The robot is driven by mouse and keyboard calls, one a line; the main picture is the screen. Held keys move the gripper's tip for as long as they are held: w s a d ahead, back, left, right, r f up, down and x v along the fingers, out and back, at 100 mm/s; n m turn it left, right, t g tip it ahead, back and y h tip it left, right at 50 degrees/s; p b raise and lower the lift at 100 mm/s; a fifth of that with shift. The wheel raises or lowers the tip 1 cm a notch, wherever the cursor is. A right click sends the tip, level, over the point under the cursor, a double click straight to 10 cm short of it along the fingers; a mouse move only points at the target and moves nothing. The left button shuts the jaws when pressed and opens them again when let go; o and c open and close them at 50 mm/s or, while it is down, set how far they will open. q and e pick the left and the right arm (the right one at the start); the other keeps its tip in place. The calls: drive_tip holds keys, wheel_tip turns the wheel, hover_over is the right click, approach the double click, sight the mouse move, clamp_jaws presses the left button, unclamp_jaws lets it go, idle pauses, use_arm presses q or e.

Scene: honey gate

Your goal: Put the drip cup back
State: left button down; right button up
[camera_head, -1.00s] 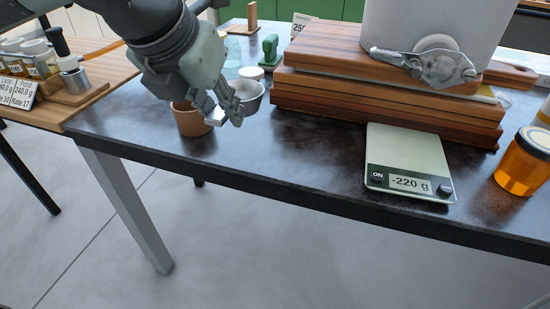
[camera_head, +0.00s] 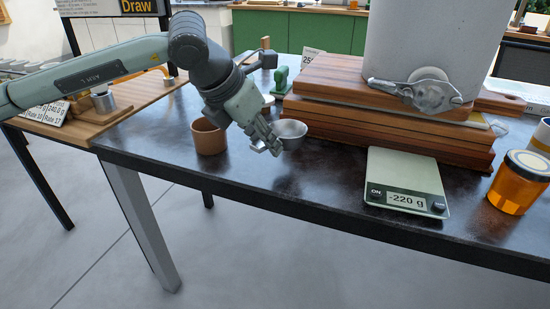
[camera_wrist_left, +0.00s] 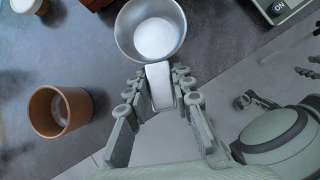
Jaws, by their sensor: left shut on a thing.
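The drip cup (camera_head: 290,132) is a small silver metal cup with a flat handle. In the left wrist view the cup (camera_wrist_left: 152,32) shows from above, with a pale round patch inside. My left gripper (camera_head: 268,146) is shut on its handle (camera_wrist_left: 160,86); the fingers (camera_wrist_left: 160,92) lie on both sides of it. The cup is in front of the wooden board stack, left of the scale. I cannot tell if it touches the table. What looks like my right gripper (camera_wrist_left: 257,101) shows small at the right of the wrist view; its fingers are unclear.
A terracotta pot (camera_head: 207,138) stands just left of the gripper. The board stack (camera_head: 390,135) carries a large grey tank (camera_head: 415,40) with a metal gate (camera_head: 425,92). A scale (camera_head: 408,168) reads -220 g. An amber jar (camera_head: 518,185) stands at right. The dark tabletop's front is clear.

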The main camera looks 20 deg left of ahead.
use_arm(q)
drive_tip(key=shift+w+d+f, duration=0.5)
drive_tip(key=shift+w+d, duration=0.1)
drive_tip(key=shift+d, duration=0.05)
wheel_tip(320, 180, down, 4)
drive_tip(key=shift+r, duration=0.1)
use_arm(e)
drive_tip(key=shift+w+f, duration=0.1)
drive_tip(key=shift+f, duration=0.6)
use_arm(q)
drive_tip(key=shift+f, duration=0.25)
use_arm(e)
drive_tip(key=shift+r, duration=0.1)
use_arm(q)
drive_tip(key=c, duration=1.8)
unclamp_jaws()
drive_tip(key=shift+o, duration=2.4)
use_arm(e)
drive_tip(key=shift+r, duration=0.4)
